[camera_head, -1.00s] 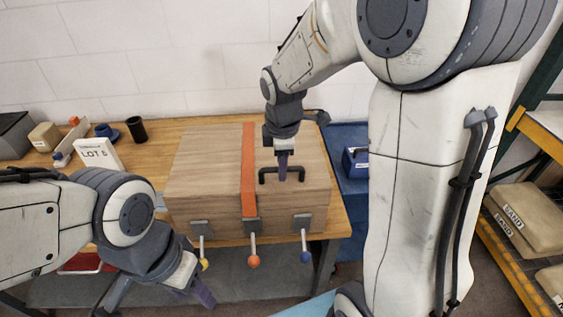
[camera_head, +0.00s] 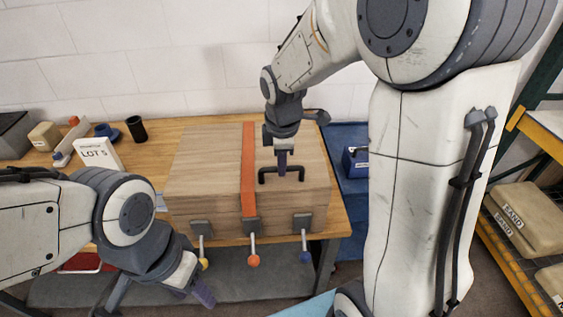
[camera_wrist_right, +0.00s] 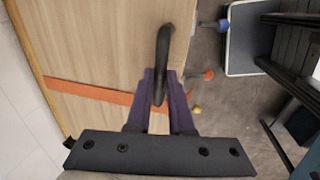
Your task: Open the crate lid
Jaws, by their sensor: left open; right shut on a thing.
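The wooden crate (camera_head: 205,160) stands on the workbench with its lid flat and closed. An orange strap (camera_head: 248,165) runs across the lid and down the front. Three levers hang from brackets on the front edge, with a yellow knob (camera_head: 203,264), an orange-red knob (camera_head: 254,261) and a blue knob (camera_head: 305,257). My right gripper (camera_head: 282,172) is shut on the black lid handle (camera_head: 297,168); its fingers close around the handle (camera_wrist_right: 164,45) in the right wrist view. My left gripper (camera_head: 191,295) is open and empty, low in front of the crate's left front corner.
A "LOT 5" card (camera_head: 97,153), a black cup (camera_head: 137,129) and a tan block (camera_head: 44,136) stand on the bench at left. A blue case (camera_head: 355,161) is right of the crate. Sand bags (camera_head: 520,219) lie on a rack at far right. A white wall is behind.

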